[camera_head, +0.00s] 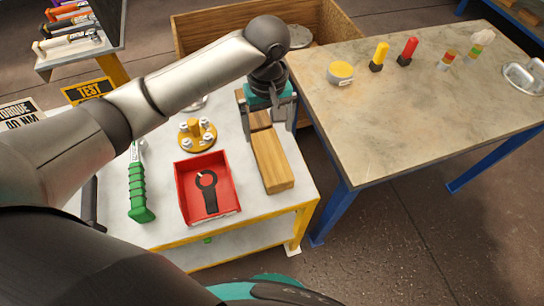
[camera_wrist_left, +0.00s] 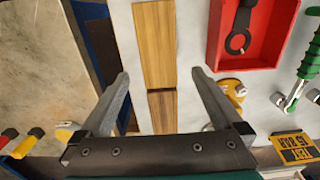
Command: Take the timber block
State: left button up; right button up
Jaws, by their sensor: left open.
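The timber block (camera_head: 270,160) lies on the white table's right side, its long side running front to back. It also shows in the left wrist view (camera_wrist_left: 157,45). A dark line crosses the wood, with more wood (camera_wrist_left: 163,108) beyond it; I cannot tell whether that is a separate piece. My left gripper (camera_head: 268,131) is open over the far part of the wood. In the left wrist view its fingers (camera_wrist_left: 161,77) stand apart on either side of the wood, with gaps showing. Its height above the wood is unclear. My right gripper is not in view.
A red tray (camera_head: 227,213) with a black ring tool stands left of the block, near a bolted yellow flange (camera_head: 207,138) and a green-handled tool (camera_head: 137,190). A stone-topped table (camera_head: 420,115) stands close on the right. A wooden crate (camera_head: 195,38) is behind.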

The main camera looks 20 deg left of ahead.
aim_at(271, 155)
pick_arm(q)
notch_tip(271, 155, down, 7)
jog(key=shift+r+b, duration=0.1)
jog(key=shift+b, duration=0.75)
jog(key=f, duration=0.1)
jog(key=f+b, duration=0.1)
jog(key=f, duration=0.2)
jog(key=shift+s+d+f, duration=0.15)
jog(key=shift+s+d, duration=0.05)
jog(key=shift+d, duration=0.1)
jog(key=shift+f+b, duration=0.4)
jog(key=shift+f, duration=0.15)
jog(key=shift+c, duration=0.2)
jog(key=c, duration=1.4)
